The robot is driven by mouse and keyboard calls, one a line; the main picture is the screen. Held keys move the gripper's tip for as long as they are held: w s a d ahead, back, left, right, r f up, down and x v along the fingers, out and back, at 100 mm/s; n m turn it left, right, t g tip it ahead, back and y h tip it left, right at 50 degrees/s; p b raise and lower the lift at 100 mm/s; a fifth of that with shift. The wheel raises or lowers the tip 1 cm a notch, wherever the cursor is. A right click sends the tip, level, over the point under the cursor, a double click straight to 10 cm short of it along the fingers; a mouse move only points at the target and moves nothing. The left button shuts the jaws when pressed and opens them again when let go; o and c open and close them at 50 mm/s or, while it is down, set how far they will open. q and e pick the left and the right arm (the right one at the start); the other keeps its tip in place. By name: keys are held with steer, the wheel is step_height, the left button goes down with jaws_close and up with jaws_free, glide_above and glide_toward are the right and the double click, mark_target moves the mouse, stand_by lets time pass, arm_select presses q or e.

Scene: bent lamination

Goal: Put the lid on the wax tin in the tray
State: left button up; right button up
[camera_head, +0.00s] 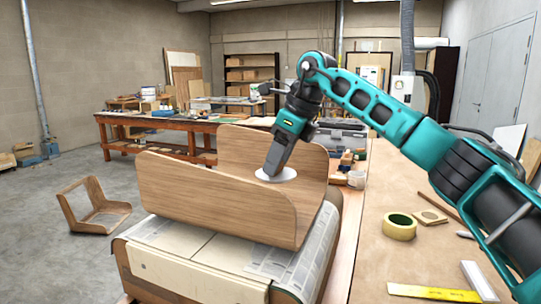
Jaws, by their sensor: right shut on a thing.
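My right gripper (270,172) points down inside the bent wooden piece and is shut on a round white disc, which looks like the lid (288,176). The lid is close to level, low between the piece's front and back walls. I cannot make out a wax tin; whatever is beneath the lid is hidden by it and by the front wall. My left gripper is not in view.
A grey case (342,134) lies behind. Another bent wooden piece (94,208) stands on the floor at left.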

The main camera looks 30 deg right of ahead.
mark_target(284, 175)
steer(key=shift+s+f, duration=0.2)
steer(key=shift+s, duration=0.2)
steer(key=shift+f, duration=0.85)
step_height(284, 175, down, 2)
steer(key=shift+f+b, duration=0.25)
steer(key=shift+b, duration=0.45)
steer(key=shift+w+f, duration=0.1)
steer(key=shift+f, duration=0.1)
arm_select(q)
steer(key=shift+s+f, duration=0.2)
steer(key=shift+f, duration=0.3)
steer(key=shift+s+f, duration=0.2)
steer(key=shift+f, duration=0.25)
arm_select(e)
steer(key=shift+f, duration=0.1)
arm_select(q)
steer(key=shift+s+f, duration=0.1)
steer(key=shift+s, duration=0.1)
arm_select(e)
steer(key=shift+f, duration=0.35)
steer(key=shift+f, duration=0.15)
